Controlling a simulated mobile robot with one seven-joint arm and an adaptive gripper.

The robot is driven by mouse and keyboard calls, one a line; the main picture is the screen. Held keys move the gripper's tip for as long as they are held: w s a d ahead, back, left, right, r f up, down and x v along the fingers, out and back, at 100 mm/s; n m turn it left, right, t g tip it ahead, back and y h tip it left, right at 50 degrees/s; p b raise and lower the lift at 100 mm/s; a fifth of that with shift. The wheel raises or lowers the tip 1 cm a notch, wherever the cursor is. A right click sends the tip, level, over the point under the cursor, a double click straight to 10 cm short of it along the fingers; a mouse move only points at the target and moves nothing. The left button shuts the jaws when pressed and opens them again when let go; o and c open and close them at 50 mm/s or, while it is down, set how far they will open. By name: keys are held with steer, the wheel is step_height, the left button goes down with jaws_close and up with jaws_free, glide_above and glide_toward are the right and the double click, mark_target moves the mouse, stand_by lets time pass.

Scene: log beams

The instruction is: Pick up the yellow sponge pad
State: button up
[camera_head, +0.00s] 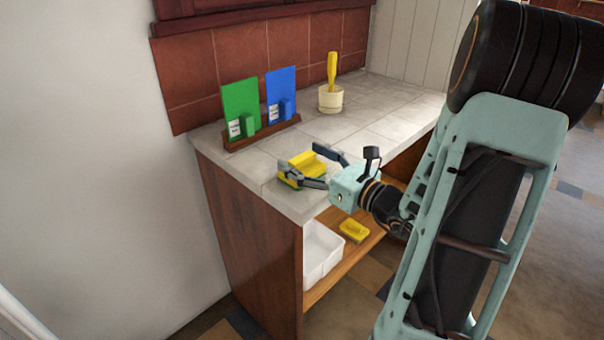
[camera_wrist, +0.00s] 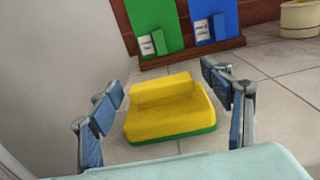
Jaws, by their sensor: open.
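The yellow sponge pad (camera_head: 302,166) has a green underside and a raised yellow block along its top. It lies on the tiled counter near the front left corner. In the wrist view the sponge pad (camera_wrist: 170,112) sits between the two fingers. My gripper (camera_head: 310,168) is open, with one finger on each side of the pad. The fingers also show in the wrist view (camera_wrist: 168,112), with a gap visible between the pad and the right finger. Whether the left finger touches the pad, I cannot tell.
A wooden rack (camera_head: 262,133) holds a green board (camera_head: 241,105) and a blue board (camera_head: 281,90) behind the pad. A cream pot (camera_head: 331,98) with a yellow-handled tool stands further back. Below, a shelf holds a white bin (camera_head: 322,250) and another yellow item (camera_head: 354,231).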

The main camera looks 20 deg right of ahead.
steer(key=shift+w+a, duration=0.15)
steer(key=shift+w, duration=0.15)
steer(key=shift+c, duration=0.5)
steer(key=c, duration=1.2)
steer(key=shift+c, duration=0.2)
steer(key=shift+r, duration=0.15)
